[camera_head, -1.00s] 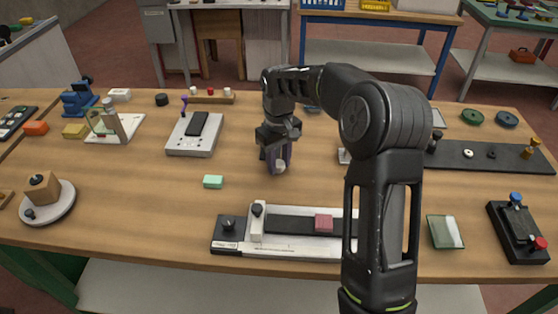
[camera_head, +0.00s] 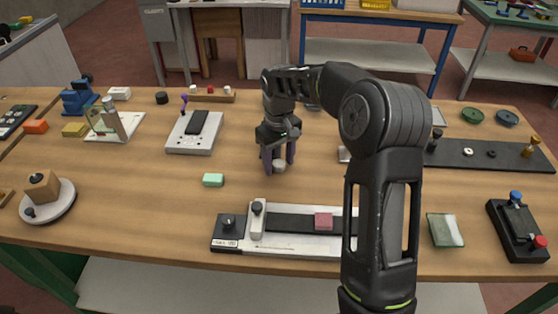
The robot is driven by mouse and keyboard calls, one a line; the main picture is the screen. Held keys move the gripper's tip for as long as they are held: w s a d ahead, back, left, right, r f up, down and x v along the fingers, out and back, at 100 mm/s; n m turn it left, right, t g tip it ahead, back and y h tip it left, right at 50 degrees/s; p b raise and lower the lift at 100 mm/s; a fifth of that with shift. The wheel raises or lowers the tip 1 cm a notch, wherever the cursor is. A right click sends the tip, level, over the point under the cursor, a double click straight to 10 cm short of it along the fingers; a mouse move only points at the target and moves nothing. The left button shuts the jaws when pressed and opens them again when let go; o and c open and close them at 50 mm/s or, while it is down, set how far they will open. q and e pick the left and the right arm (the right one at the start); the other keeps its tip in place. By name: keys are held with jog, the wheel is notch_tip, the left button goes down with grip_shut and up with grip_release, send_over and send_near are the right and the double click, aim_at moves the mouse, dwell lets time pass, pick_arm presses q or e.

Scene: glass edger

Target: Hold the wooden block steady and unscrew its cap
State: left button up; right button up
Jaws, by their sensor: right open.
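A wooden block (camera_head: 43,187) sits on a round white plate (camera_head: 62,208) at the left front of the table. A small dark spot shows on the block's top; I cannot tell whether it is a hole or a cap. My right gripper (camera_head: 279,165) is over the middle of the table, far from the block, pointing down with its fingers apart. A small pale round piece (camera_head: 279,167) lies low between the fingertips; I cannot tell whether it is the cap. My left gripper is out of view.
A slide fixture with a pink block (camera_head: 323,222) stands in front. A grey device (camera_head: 195,134) and a bottle stand (camera_head: 113,128) are further left. The table between plate and gripper is mostly clear.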

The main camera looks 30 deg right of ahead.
aim_at(279, 163)
notch_tip(279, 163, up, 12)
jog(key=shift+p, duration=0.4)
dwell(0.8)
